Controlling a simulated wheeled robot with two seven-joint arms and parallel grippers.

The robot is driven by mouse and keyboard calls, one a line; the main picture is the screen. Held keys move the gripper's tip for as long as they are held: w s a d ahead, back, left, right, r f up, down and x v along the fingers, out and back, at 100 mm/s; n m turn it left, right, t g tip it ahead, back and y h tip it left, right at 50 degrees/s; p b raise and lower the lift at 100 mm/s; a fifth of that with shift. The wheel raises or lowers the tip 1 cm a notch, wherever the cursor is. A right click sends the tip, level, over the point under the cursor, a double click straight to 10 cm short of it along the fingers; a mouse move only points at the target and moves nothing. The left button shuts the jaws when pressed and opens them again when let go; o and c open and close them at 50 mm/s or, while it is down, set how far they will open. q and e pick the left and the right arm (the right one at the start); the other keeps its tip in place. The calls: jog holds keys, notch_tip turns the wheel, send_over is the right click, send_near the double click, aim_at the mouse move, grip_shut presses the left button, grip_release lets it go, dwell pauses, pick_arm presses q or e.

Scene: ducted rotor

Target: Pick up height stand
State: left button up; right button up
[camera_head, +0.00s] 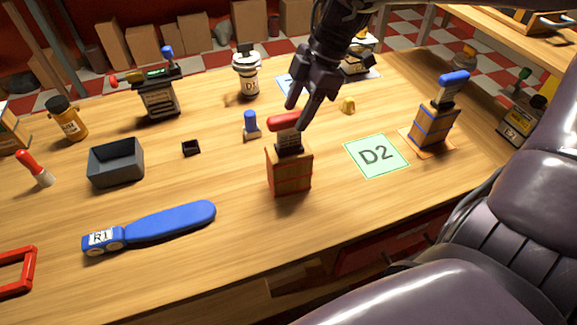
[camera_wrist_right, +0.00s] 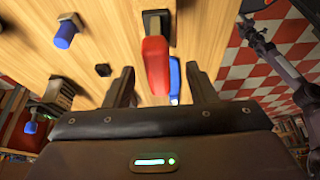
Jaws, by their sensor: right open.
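In the right wrist view the red handle (camera_wrist_right: 155,65) lies between the open fingers of the gripper (camera_wrist_right: 160,77), with gaps to both sides. A similar wooden stand with a blue handle (camera_head: 434,124) stands at the right.
A green card marked D2 (camera_head: 376,155) lies flat right of the red-handled stand. A blue R1 tool (camera_head: 165,223), a dark tray (camera_head: 116,164) and a small blue-topped piece (camera_head: 251,124) are nearby. The front middle of the table is clear.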

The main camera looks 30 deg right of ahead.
jog(key=x, duration=0.4)
jog(key=shift+w+a+f+p, duration=0.15)
jog(key=shift+w+f+p, duration=0.1)
jog(key=shift+f+p, duration=0.1)
jog(key=shift+r, duration=0.1)
jog(key=shift+s, duration=0.1)
grip_shut()
